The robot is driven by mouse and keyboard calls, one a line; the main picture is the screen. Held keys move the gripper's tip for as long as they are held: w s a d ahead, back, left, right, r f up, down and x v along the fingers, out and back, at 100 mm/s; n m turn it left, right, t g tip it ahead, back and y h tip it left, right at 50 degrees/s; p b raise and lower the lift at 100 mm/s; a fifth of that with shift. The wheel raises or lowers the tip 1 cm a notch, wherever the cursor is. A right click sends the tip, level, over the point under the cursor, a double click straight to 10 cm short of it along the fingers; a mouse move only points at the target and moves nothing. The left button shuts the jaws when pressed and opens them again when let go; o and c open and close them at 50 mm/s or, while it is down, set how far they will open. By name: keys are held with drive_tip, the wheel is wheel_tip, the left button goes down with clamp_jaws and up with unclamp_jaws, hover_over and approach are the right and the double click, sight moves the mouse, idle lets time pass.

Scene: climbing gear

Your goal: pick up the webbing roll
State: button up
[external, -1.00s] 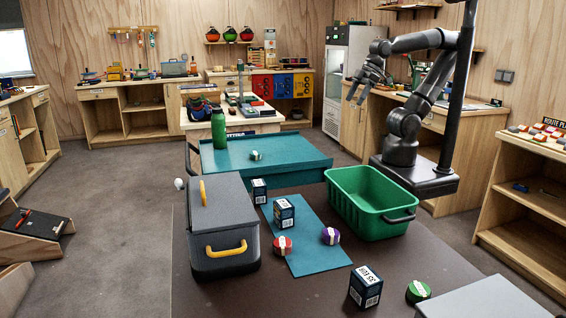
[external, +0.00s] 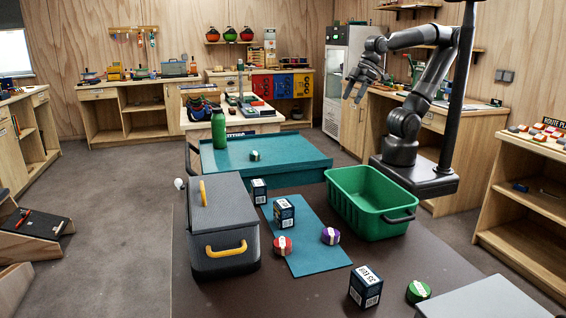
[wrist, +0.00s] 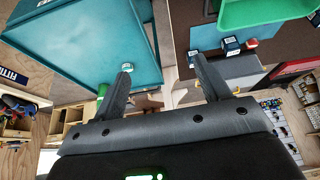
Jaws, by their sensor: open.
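Several short round rolls with pale labels are in the external view, likely webbing rolls. One small green roll (external: 255,155) sits on the far teal table; it also shows in the wrist view (wrist: 127,67), close to the left fingertip in the picture. A red roll (external: 282,246) and a purple roll (external: 330,236) are by the teal mat on the near table. Another green roll (external: 419,291) is at the near right. My gripper (external: 353,97) is open and empty, high above and behind the green bin, apart from all rolls.
A green bin (external: 344,205), a grey case with yellow handles (external: 224,240) and dark boxes (external: 284,213) (external: 366,287) crowd the near table. A green bottle (external: 218,131) stands on the far teal table (external: 290,160), whose top is mostly clear.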

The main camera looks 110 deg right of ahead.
drive_tip(key=w+a+r+n+g, duration=0.2)
drive_tip(key=w+a, duration=0.6)
drive_tip(key=w, duration=0.4)
drive_tip(key=n+g, duration=0.3)
hover_over(331, 232)
wheel_tip(331, 232, down, 21)
wheel_tip(331, 232, down, 10)
drive_tip(key=shift+a+f, duration=0.1)
drive_tip(key=c, duration=1.1)
